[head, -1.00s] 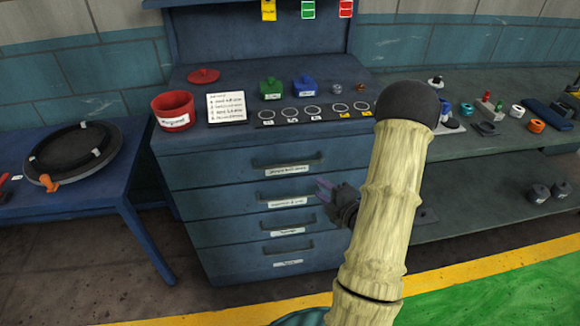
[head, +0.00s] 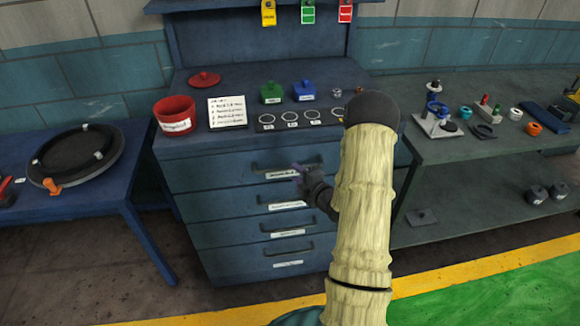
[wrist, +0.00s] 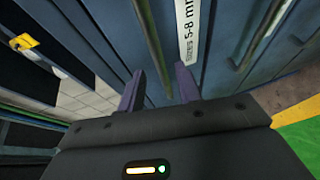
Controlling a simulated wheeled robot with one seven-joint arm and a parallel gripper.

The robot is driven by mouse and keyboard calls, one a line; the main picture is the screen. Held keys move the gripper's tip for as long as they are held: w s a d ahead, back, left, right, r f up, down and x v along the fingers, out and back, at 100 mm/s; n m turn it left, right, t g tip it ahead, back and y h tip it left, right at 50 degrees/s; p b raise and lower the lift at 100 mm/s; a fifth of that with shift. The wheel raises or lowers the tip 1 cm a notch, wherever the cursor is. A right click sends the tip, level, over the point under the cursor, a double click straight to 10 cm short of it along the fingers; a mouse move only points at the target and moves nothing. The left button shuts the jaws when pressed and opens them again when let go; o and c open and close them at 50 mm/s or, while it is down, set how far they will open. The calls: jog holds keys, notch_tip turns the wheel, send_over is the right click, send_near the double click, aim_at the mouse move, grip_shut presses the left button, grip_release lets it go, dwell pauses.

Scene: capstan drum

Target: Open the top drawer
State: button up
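The top drawer (head: 205,178) is the uppermost of several drawers in the blue cabinet. It looks closed, with its front level with the others. Its bar handle (head: 272,165) runs across the front above a white label. My gripper (head: 297,171) is in front of this drawer, close to the handle and label; my arm hides the drawer's right part. In the wrist view my gripper (wrist: 160,82) has its two purple fingers apart with nothing between them. The top handle (wrist: 151,40) appears as an upright bar ahead of the fingers. I cannot tell whether they touch it.
Lower drawers have similar handles, one (wrist: 264,50) at the right of the wrist view. On the cabinet top stand a red pot (head: 175,115), a white card (head: 227,112) and green and blue blocks. Tables stand on both sides. The floor in front is clear.

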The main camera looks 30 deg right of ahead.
aim_at(291, 169)
jog(key=x, duration=0.5)
jog(key=shift+c, duration=0.4)
grip_shut()
